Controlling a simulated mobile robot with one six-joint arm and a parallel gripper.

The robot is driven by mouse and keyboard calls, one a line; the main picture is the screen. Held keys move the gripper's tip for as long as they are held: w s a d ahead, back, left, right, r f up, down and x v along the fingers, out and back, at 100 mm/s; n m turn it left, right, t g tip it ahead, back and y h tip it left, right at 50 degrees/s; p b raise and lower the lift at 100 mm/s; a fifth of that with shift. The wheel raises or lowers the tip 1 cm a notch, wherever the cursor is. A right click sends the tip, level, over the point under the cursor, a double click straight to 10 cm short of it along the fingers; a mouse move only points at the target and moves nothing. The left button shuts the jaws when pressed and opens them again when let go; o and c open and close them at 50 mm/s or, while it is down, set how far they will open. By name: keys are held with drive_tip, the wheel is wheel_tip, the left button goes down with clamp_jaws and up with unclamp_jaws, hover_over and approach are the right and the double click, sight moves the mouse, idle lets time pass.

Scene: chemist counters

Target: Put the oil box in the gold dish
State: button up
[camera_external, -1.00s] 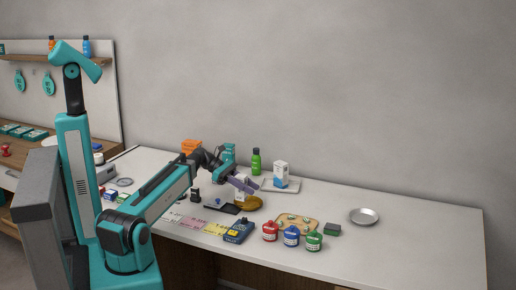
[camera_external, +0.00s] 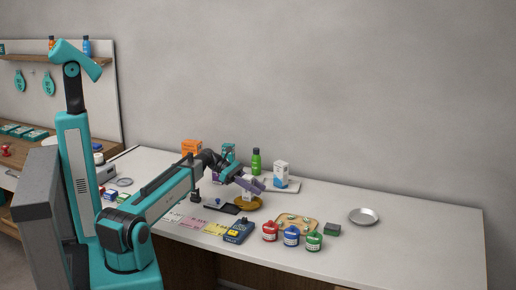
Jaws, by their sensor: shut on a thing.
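My gripper (camera_external: 249,186), with purple fingers, is shut on a small white box (camera_external: 247,195). The box is upright over the gold dish (camera_external: 257,204). I cannot tell if its bottom touches the dish. The fingers cover its upper part, and its label is too small to read, so I cannot confirm that it is the oil box. The gold dish is round and shallow, near the middle of the counter, partly hidden by the held box.
Behind the dish are a green bottle (camera_external: 256,161) and a white-and-blue box (camera_external: 281,174) on a pale tray (camera_external: 295,187). A tan board (camera_external: 311,224), several jars and a blue device (camera_external: 238,230) lie in front. A silver dish (camera_external: 364,216) is at right, with clear counter around it.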

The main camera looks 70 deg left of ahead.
drive_tip(key=shift+f, duration=1.2)
drive_tip(key=o, duration=1)
drive_tip(key=shift+f, duration=0.1)
drive_tip(key=b+v, duration=0.1)
drive_tip(key=v, duration=1.1)
